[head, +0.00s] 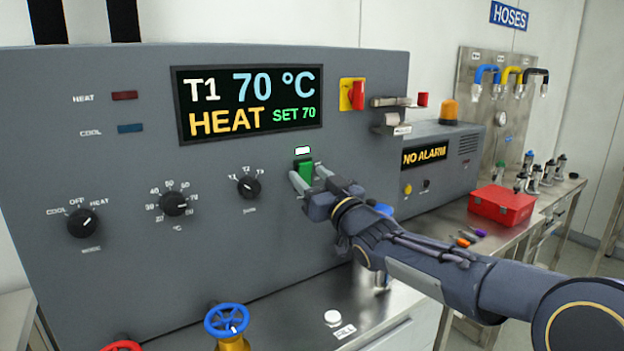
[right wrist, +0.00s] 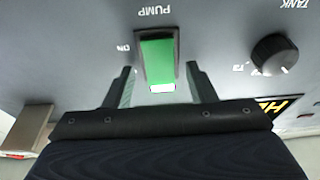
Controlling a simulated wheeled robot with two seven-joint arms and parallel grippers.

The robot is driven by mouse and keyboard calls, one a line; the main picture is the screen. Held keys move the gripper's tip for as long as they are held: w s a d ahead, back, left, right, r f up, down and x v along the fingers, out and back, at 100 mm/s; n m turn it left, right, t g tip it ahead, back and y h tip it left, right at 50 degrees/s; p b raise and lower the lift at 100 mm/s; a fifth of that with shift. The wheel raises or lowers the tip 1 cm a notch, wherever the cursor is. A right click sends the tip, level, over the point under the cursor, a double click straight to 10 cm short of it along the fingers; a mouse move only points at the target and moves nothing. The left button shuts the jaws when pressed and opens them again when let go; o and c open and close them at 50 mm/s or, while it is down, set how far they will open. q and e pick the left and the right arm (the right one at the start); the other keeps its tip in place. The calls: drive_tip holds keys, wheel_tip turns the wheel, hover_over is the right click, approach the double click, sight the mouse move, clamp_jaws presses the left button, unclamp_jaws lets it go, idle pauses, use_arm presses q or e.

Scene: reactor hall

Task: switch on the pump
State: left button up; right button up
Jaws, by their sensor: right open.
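The pump switch is a green rocker (head: 305,171) on the grey panel, with a small white patch just above it. In the right wrist view the green rocker (right wrist: 157,62) shows upside down beside the words PUMP and ON. My right gripper (head: 309,177) is open in front of the panel, its fingers pointing at it. In the right wrist view its two fingertips (right wrist: 160,80) stand on either side of the rocker with nothing between them gripped. I cannot tell whether the fingertips touch the panel. My left gripper is not in view.
The panel's display (head: 249,102) reads T1 70 °C, HEAT, SET 70. A black knob (head: 248,187) sits left of the switch. A red switch on a yellow plate (head: 352,95) is above right. A blue valve wheel (head: 226,320) is below. A red box (head: 501,206) stands on the right bench.

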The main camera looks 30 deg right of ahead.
drive_tip(key=shift+s, duration=0.1)
drive_tip(key=b+v, duration=0.1)
drive_tip(key=v, duration=0.6)
drive_tip(key=shift+s, duration=0.3)
drive_tip(key=shift+d+f, duration=0.1)
drive_tip(key=s+a+f+m+g+p, duration=0.1)
drive_tip(key=s+a+f+g, duration=0.3)
drive_tip(key=s, duration=0.4)
drive_tip(key=s+a+f+g+y+p, duration=0.1)
drive_tip(key=s+a+f+g+p, duration=0.3)
drive_tip(key=s+f+g, duration=0.2)
drive_tip(key=s+a+f+m+g+y+p, duration=0.1)
drive_tip(key=s+a+f+g, duration=0.3)
drive_tip(key=s+f, duration=0.5)
drive_tip(key=s+g+p, duration=0.1)
drive_tip(key=s, duration=0.2)
drive_tip(key=shift+a+m+p, duration=0.25)
drive_tip(key=shift+m+p, duration=0.05)
drive_tip(key=shift+p, duration=0.05)
drive_tip(key=shift+s, duration=0.1)
idle(2.3)
